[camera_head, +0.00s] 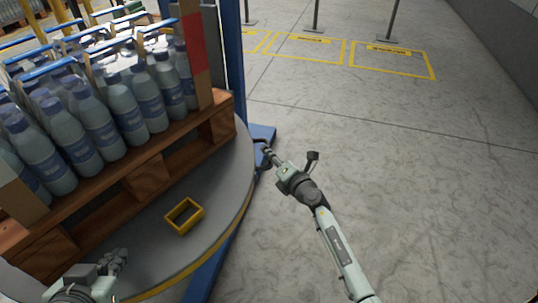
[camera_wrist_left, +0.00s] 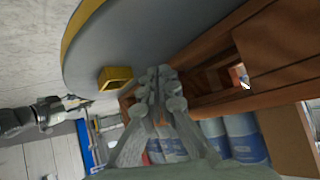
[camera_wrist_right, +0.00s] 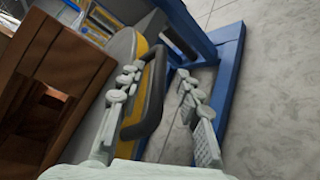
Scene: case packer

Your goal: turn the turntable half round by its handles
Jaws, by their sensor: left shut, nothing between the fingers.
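The turntable (camera_head: 215,190) is a grey round plate with a yellow rim, carrying a loaded wooden pallet. A black loop handle (camera_wrist_right: 151,95) stands out from its rim in the right wrist view. My right gripper (camera_head: 265,150) is at the rim on the far right side. In the right wrist view my right gripper (camera_wrist_right: 155,97) is open, its fingers spread on either side of the handle, which is nearer the left finger. My left gripper (camera_head: 118,262) is over the near part of the plate, beside the pallet. In its wrist view my left gripper (camera_wrist_left: 160,75) is shut and empty.
Bottles (camera_head: 105,125) stand packed on the wooden pallet (camera_head: 150,168). A small yellow frame (camera_head: 184,215) sits on the plate between pallet and rim. A blue post (camera_head: 231,50) rises behind the plate, with blue base beams (camera_wrist_right: 228,85). Open floor lies to the right.

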